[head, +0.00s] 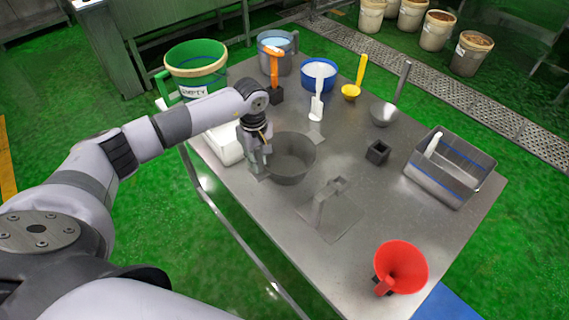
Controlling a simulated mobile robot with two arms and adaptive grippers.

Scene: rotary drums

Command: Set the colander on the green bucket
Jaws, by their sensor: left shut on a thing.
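The colander, a grey round bowl (292,160), is near the middle of the metal table. My left gripper (261,160) points down at the bowl's left rim and is shut on it. Whether the bowl rests on the table or is slightly raised, I cannot tell. My right gripper is not in view.
A white container (227,143) is partly hidden behind my left gripper. A grey handled plate (330,215) lies in front of the bowl. A steel bucket (278,58), blue bowl (319,75), metal bin (449,168) and red funnel (401,267) surround the work area.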

